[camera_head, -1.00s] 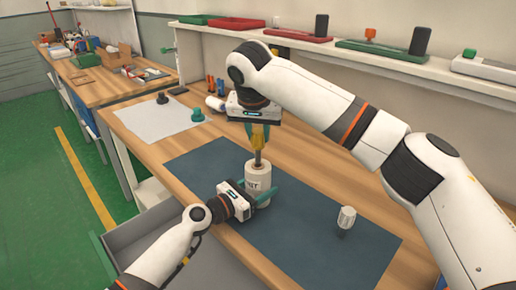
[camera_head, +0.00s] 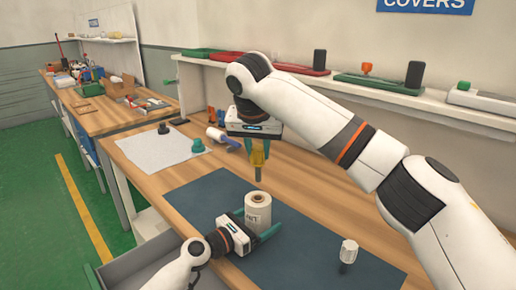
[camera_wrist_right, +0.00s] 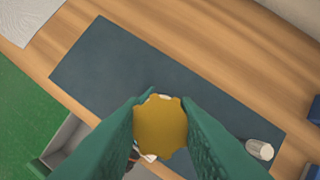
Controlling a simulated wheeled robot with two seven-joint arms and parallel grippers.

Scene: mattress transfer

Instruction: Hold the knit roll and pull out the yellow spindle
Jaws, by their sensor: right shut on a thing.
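The knit roll (camera_head: 258,211), a white cylinder with printed dark letters, stands upright on the dark blue mat in the head view. My left gripper (camera_head: 262,223) has its teal fingers on either side of the roll, low down, and looks shut on it. My right gripper (camera_head: 257,150) is above the roll, shut on the yellow spindle (camera_head: 258,158). The spindle hangs upright, and its dark lower tip is clear of the roll's top with a small gap. In the right wrist view, the yellow knob (camera_wrist_right: 159,126) sits between the teal fingers and hides most of the roll.
A teal cone (camera_head: 198,146) and a black piece (camera_head: 163,128) are by the pale sheet (camera_head: 150,150). A shelf (camera_head: 440,100) with trays runs along the back. An open grey drawer (camera_head: 135,268) is at the front.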

